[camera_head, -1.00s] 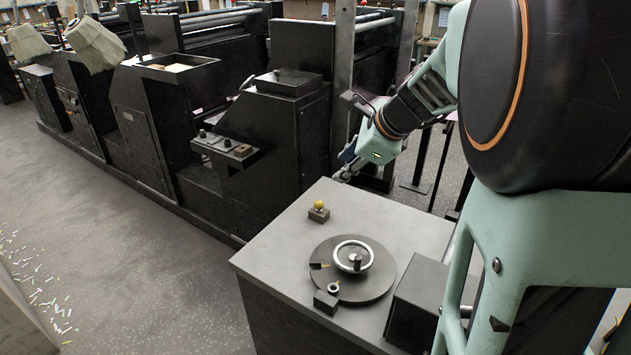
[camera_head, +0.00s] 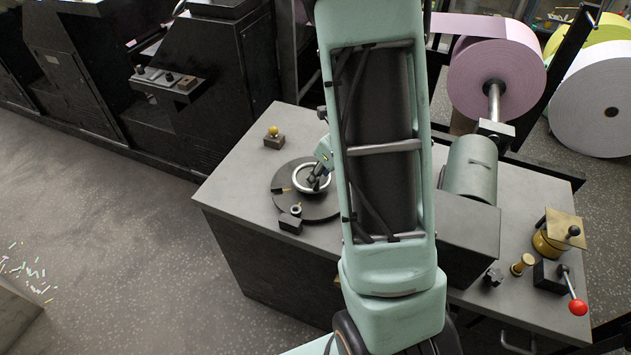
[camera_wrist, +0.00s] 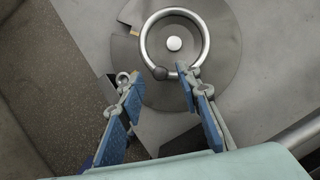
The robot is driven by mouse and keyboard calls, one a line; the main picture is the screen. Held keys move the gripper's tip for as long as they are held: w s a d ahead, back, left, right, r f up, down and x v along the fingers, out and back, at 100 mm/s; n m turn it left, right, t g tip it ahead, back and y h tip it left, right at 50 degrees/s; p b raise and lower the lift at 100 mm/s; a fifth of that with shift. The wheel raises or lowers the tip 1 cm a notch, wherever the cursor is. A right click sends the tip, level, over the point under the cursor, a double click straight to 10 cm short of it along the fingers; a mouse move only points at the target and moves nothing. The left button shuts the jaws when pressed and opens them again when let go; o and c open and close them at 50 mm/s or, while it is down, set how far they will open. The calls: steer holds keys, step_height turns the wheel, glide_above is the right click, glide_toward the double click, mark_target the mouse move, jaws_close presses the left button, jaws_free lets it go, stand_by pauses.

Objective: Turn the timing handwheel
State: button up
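The handwheel is a silver ring (camera_head: 298,179) on a round dark disc (camera_head: 320,210) on the grey cabinet top. It also shows in the wrist view (camera_wrist: 205,42), with a bright round hub in the middle and a small dark handle knob (camera_wrist: 160,73) on its near rim. My gripper (camera_wrist: 158,79) is open, its blue-padded fingers spread on either side of the knob in the picture. I cannot tell whether the fingertips reach down to it or touch it. In the head view my gripper (camera_head: 318,181) is over the wheel, partly hiding it.
A small block with a yellow ball (camera_head: 273,131) stands behind the disc. A dark block (camera_head: 290,223) sits at its front edge. A dark box (camera_head: 470,238), a green-grey cylinder (camera_head: 469,168) and a red-knobbed lever (camera_head: 578,307) stand to the right. A pink roll (camera_head: 490,75) is behind.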

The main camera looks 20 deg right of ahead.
steer(key=shift+x, duration=1.8)
jaws_close()
